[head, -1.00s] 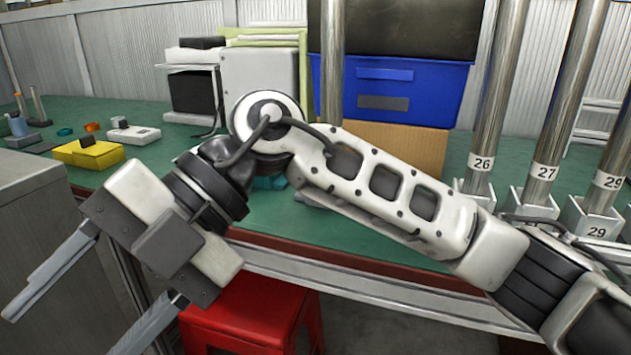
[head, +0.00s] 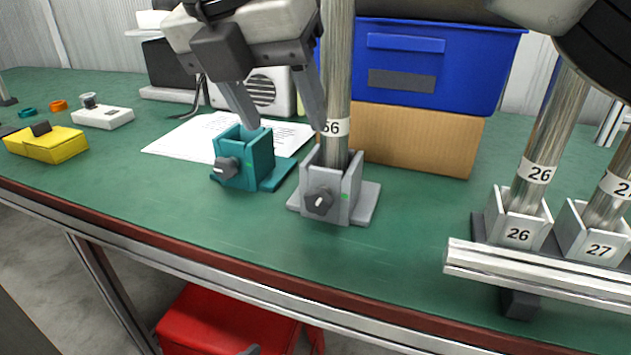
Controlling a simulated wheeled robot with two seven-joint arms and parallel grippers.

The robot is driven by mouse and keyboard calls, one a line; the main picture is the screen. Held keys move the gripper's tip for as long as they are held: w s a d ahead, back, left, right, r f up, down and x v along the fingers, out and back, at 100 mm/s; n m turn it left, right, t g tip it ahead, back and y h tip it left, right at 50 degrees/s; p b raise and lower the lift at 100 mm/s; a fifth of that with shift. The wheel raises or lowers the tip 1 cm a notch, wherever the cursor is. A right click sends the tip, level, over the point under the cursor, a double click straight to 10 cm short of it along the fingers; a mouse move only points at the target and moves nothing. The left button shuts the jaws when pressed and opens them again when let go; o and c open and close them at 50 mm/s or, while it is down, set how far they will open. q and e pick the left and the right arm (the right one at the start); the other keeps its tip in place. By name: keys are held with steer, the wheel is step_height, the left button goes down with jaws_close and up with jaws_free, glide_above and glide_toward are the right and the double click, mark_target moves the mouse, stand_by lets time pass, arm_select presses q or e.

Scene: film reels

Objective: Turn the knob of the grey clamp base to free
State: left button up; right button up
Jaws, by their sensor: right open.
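The grey clamp base (head: 352,187) stands on the green bench near its front edge. Its dark knob (head: 320,201) is on the front face, with a pale tilted mark; a small green dot lies to the knob's right. An upright metal pole (head: 337,80) with a white label stands in the clamp. My right gripper (head: 286,128) is open and empty, pointing down above and behind the clamps. One finger is over the teal clamp, the other beside the pole's left side; whether they touch is unclear. My left gripper is not in view.
A teal clamp base (head: 262,160) with a knob stands just left of the grey one. Poles in holders 26 (head: 518,234) and 27 (head: 599,249) stand right, behind a metal rail (head: 530,272). A blue bin (head: 430,60) on a cardboard box (head: 415,140) is behind.

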steer(key=b, duration=0.2)
glide_above(314, 193)
steer(key=s+a, duration=0.2)
step_height(314, 193, down, 7)
steer(key=x, duration=0.2)
steer(key=b+x, duration=0.1)
steer(key=x, duration=0.2)
steer(key=shift+d+f+b, duration=0.3)
steer(key=shift+d+f, duration=0.05)
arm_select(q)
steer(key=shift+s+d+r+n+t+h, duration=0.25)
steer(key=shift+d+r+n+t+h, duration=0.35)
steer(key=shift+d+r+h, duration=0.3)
arm_select(e)
steer(key=shift+w+d+f, duration=0.15)
steer(key=shift+w+f, duration=0.05)
steer(key=shift+f, duration=0.3)
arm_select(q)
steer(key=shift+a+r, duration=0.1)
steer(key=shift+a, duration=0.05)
arm_select(e)
steer(key=c, duration=1)
